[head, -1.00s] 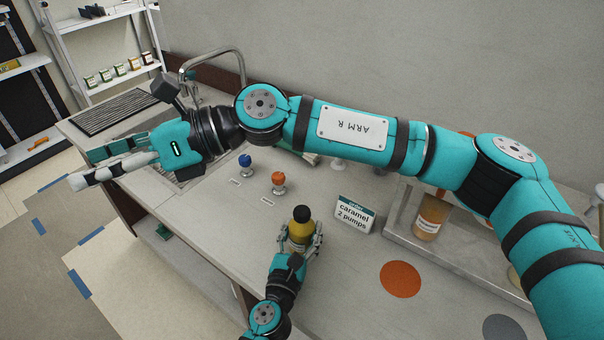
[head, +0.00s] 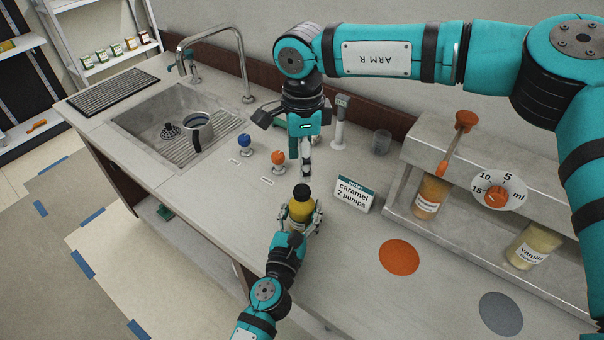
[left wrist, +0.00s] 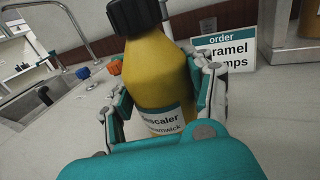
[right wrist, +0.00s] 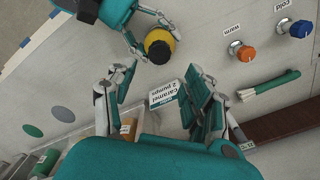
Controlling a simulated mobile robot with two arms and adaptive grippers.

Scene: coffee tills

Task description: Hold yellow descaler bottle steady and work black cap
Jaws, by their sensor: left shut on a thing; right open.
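The yellow descaler bottle (head: 301,211) stands upright on the counter with its black cap (head: 302,192) on. My left gripper (head: 304,222) is shut around the bottle's body; the left wrist view shows the fingers on both sides of the yellow bottle (left wrist: 160,85) below the black cap (left wrist: 137,14). My right gripper (head: 306,166) points down just behind and above the cap in the head view. In the right wrist view it is open and empty (right wrist: 160,95), with the black cap (right wrist: 159,51) beyond its fingers, apart from them.
An order card (head: 355,194) stands right of the bottle. Orange (head: 278,160) and blue (head: 245,144) knobs stand to the left, near the sink (head: 150,115) holding a metal pitcher. A metal shelf (head: 480,200) with syrup bottles is on the right. The counter's front right is clear.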

